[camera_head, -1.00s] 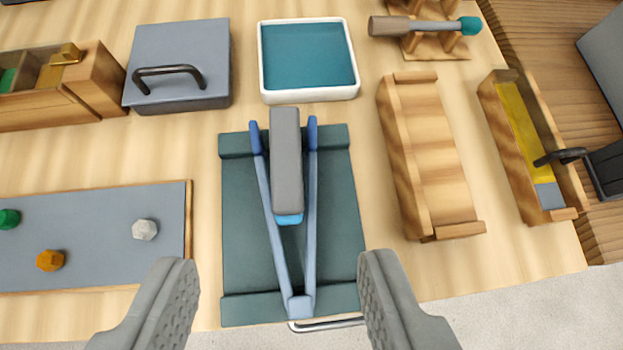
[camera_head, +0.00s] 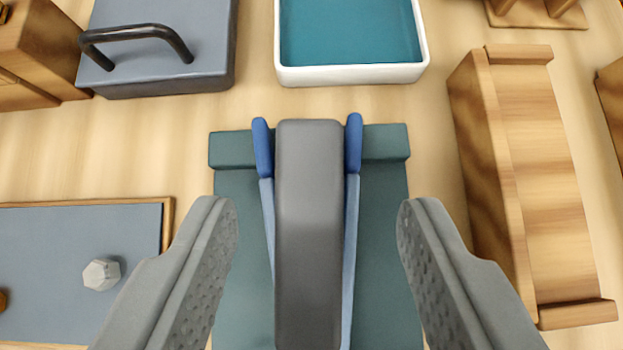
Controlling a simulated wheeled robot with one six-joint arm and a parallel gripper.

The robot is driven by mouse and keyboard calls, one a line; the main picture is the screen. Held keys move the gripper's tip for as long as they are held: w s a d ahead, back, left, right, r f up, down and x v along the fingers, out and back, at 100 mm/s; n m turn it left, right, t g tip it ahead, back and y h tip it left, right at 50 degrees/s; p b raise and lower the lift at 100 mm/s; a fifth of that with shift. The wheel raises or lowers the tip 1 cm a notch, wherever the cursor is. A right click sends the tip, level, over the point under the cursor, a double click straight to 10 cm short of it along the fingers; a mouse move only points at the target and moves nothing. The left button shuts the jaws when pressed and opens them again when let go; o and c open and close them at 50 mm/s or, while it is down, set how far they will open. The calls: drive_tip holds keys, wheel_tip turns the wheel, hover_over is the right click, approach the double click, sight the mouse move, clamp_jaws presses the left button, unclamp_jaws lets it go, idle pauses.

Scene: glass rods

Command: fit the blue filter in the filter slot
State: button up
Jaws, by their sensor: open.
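Blue tongs (camera_head: 353,150) lie on a dark green mat (camera_head: 384,250), tips toward the back. A long grey block (camera_head: 310,215) sits between their two arms. Its light blue near end, seen earlier, is out of view now; I cannot tell whether this is the blue filter. My gripper (camera_head: 318,205) is open and empty, one finger on each side of the tongs and block, touching neither as far as I can see. I cannot make out a filter slot for certain in this view.
A grey box with a black handle (camera_head: 140,35) and a white tray with teal inside (camera_head: 350,75) stand at the back. A wooden trough (camera_head: 540,170) is at the right. A blue-grey board (camera_head: 60,240) with a pale knob (camera_head: 101,274) is at the left.

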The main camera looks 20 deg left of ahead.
sight(308, 213)
drive_tip(key=shift+x, duration=2.65)
drive_tip(key=shift+s+a, duration=0.1)
drive_tip(key=shift+a, duration=0.05)
clamp_jaws()
